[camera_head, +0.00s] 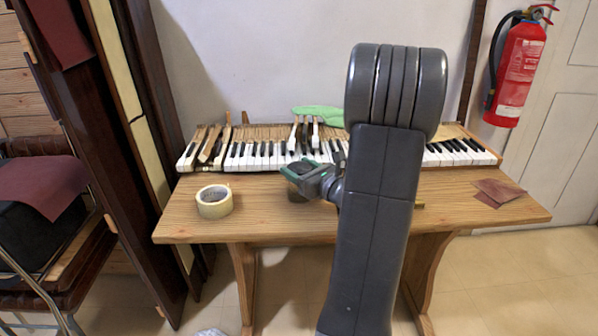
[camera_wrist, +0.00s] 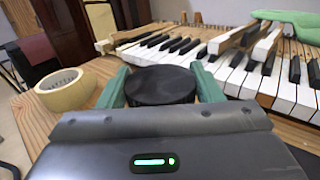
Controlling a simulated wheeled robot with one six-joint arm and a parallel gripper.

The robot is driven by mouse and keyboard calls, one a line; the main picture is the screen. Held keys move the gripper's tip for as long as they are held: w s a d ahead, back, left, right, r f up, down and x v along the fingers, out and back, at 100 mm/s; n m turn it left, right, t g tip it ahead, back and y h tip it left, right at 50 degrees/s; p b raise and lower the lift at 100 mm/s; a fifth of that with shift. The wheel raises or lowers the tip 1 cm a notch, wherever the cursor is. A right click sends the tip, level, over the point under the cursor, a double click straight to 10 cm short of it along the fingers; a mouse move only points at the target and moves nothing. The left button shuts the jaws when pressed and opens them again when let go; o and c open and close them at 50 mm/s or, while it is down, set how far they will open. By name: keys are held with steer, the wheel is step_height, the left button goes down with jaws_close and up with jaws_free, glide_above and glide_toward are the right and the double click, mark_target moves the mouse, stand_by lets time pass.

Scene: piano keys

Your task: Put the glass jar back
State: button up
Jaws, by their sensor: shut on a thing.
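The glass jar shows mostly as its round dark lid (camera_wrist: 160,85) in the wrist view; its body is largely hidden there. In the head view the jar (camera_head: 299,167) is a small dark shape over the table, in front of the keys and partly covered by the gripper. My gripper (camera_head: 305,176) has green fingers, one on each side of the jar, and is shut on it. The jar looks upright. I cannot tell whether its base touches the wooden table (camera_head: 265,215).
A roll of tape (camera_head: 214,202) stands left of the jar. The piano keyboard (camera_head: 262,155) lies behind, with several loose keys and a green object (camera_head: 318,113) on it. Brown sheets (camera_head: 497,192) lie at the table's right. Bare tabletop lies between the tape and the jar.

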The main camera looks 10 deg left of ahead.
steer(key=shift+r, duration=0.15)
steer(key=o, duration=1.6)
steer(key=shift+f, duration=0.2)
steer(key=shift+r, duration=0.1)
steer(key=shift+r, duration=0.15)
steer(key=v, duration=1.2)
steer(key=shift+p, duration=0.4)
